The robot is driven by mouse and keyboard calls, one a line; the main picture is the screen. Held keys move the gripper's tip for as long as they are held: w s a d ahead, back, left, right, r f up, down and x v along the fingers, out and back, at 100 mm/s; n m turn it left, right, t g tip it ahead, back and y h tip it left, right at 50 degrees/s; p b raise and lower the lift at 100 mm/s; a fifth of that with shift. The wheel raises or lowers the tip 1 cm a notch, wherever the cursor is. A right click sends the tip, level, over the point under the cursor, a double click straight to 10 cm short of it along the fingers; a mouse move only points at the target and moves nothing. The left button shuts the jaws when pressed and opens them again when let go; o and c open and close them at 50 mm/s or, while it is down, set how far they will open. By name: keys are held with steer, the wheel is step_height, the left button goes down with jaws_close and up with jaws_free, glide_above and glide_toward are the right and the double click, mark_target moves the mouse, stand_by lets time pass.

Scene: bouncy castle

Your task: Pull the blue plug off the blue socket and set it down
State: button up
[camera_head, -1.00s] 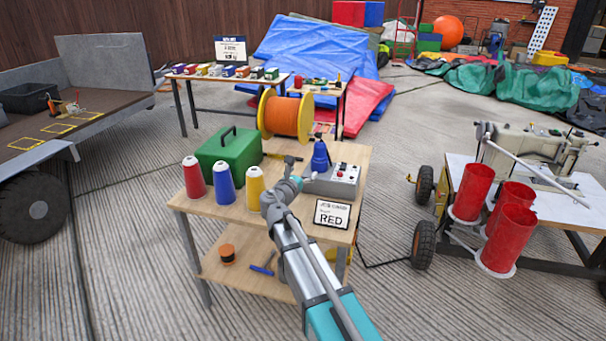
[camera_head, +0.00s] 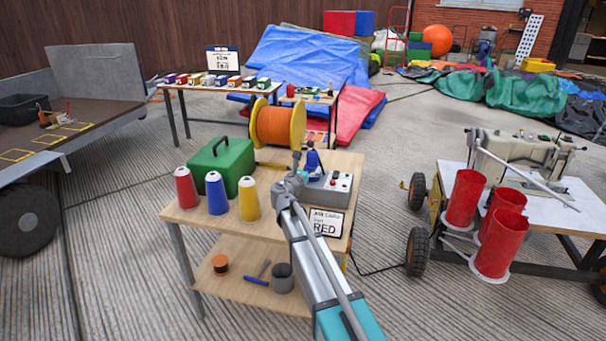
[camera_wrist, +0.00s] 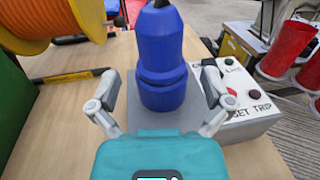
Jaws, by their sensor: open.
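The blue plug (camera_wrist: 160,45) stands upright on the blue socket (camera_wrist: 162,93), joined to it, in the wrist view. The socket sits on a grey base at the left of a grey control box (camera_wrist: 240,118). In the head view the plug (camera_head: 313,161) shows partly behind my arm. My gripper (camera_wrist: 160,86) is open, with one finger on each side of the blue socket; whether either finger touches it I cannot tell. In the head view the gripper's fingers are mostly hidden by my wrist.
An orange cable reel (camera_head: 274,124), a green toolbox (camera_head: 222,165) and several thread cones (camera_head: 217,194) stand on the wooden table (camera_head: 190,222). A sign reading RED (camera_head: 326,223) is at its front. Bare wood lies in front of the reel in the wrist view.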

mark_target(313, 150)
steer(key=shift+x, duration=2.1)
steer(key=c, duration=1.3)
steer(key=shift+r+p, duration=2.5)
steer(key=shift+r+p, duration=1.85)
